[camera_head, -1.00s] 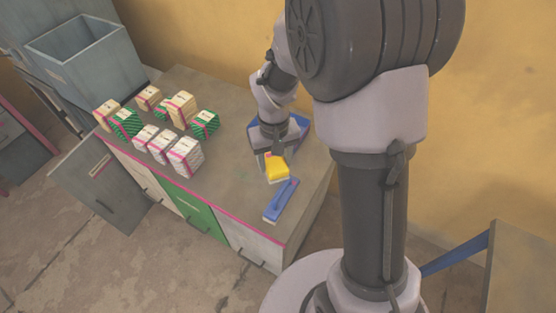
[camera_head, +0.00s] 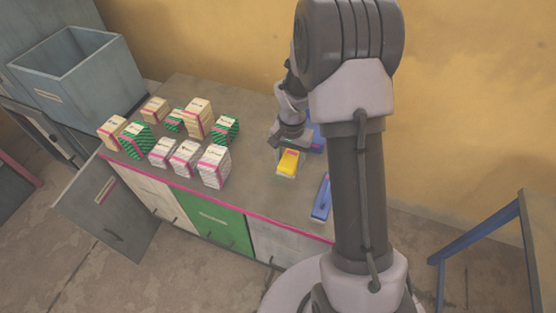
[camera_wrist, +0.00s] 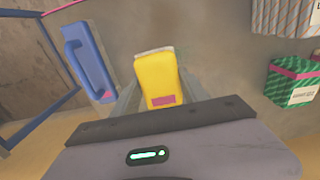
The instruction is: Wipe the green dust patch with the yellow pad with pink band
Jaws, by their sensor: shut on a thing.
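The yellow pad with a pink band (camera_head: 289,164) is in my gripper (camera_head: 290,150), low over the grey worktop (camera_head: 255,190). In the wrist view the pad (camera_wrist: 154,72) sits between the two fingers of my gripper (camera_wrist: 157,94), with its pink band facing me and a pale layer along its far edge. I cannot tell whether the pad touches the worktop. I cannot make out the green dust patch clearly in either current view.
A blue-handled tool (camera_head: 321,198) lies right of the pad, also in the wrist view (camera_wrist: 90,60). A blue item (camera_head: 318,139) is partly hidden behind my gripper. Several white boxes (camera_head: 213,167), green boxes (camera_head: 225,129) and tan boxes (camera_head: 198,117) stand left. A grey-blue bin (camera_head: 80,85) is farther left.

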